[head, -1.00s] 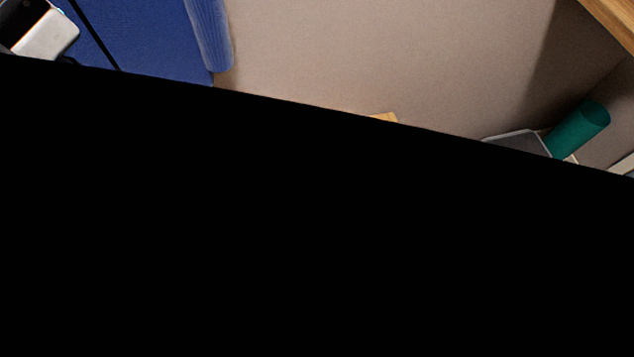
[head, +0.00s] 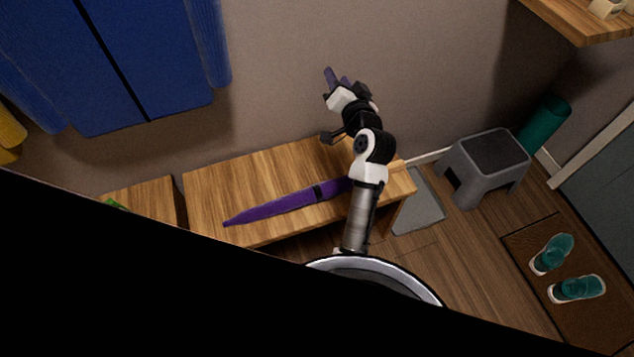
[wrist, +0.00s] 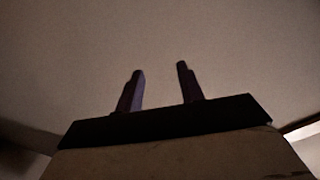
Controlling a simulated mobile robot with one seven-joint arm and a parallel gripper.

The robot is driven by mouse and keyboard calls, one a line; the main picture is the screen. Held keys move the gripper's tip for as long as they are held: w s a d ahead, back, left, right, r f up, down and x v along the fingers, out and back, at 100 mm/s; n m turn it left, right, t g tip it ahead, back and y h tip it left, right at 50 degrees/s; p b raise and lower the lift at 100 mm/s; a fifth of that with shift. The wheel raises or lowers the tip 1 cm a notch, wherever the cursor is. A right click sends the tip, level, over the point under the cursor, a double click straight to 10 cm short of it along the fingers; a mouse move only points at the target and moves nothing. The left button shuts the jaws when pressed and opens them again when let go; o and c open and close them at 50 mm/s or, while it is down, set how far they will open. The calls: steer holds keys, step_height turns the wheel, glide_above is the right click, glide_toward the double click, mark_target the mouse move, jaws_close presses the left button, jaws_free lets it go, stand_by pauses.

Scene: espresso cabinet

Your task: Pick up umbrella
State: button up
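A closed purple umbrella (head: 278,206) with a dark band lies lengthwise on a wooden bench (head: 235,178) in the head view. Its right end is hidden behind my arm. My gripper (head: 335,78) is raised above and behind the bench in front of the wall, apart from the umbrella. In the wrist view my gripper (wrist: 160,88) shows two purple-tinted fingers spread apart with nothing between them. The umbrella is not in the wrist view, which shows only plain wall beyond the fingers.
A grey step stool (head: 485,160) stands right of the bench, with a teal cylinder (head: 546,122) behind it. Teal shoes (head: 577,289) sit on a brown mat (head: 525,240). A blue garment (head: 110,60) hangs at upper left. A wooden shelf (head: 575,18) juts out at upper right. Black covers the lower left.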

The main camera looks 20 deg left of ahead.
steer(key=s+d+f+m+g+h, duration=0.1)
steer(key=s+d+f+m+g, duration=0.25)
steer(key=d+f, duration=1.05)
steer(key=s+d+f+m+g, duration=0.1)
steer(key=s+d+f+m, duration=0.45)
steer(key=s+f, duration=0.55)
steer(key=shift+n+y, duration=0.4)
steer(key=x, duration=0.4)
steer(key=p+x, duration=0.1)
steer(key=x, duration=0.1)
steer(key=shift+w+d+f, duration=0.1)
steer(key=shift+w, duration=0.4)
steer(key=shift+p+x, duration=0.45)
steer(key=shift+x, duration=2.7)
steer(key=shift+w, duration=0.1)
steer(key=shift+c, duration=0.4)
jaws_close()
steer(key=shift+d, duration=0.1)
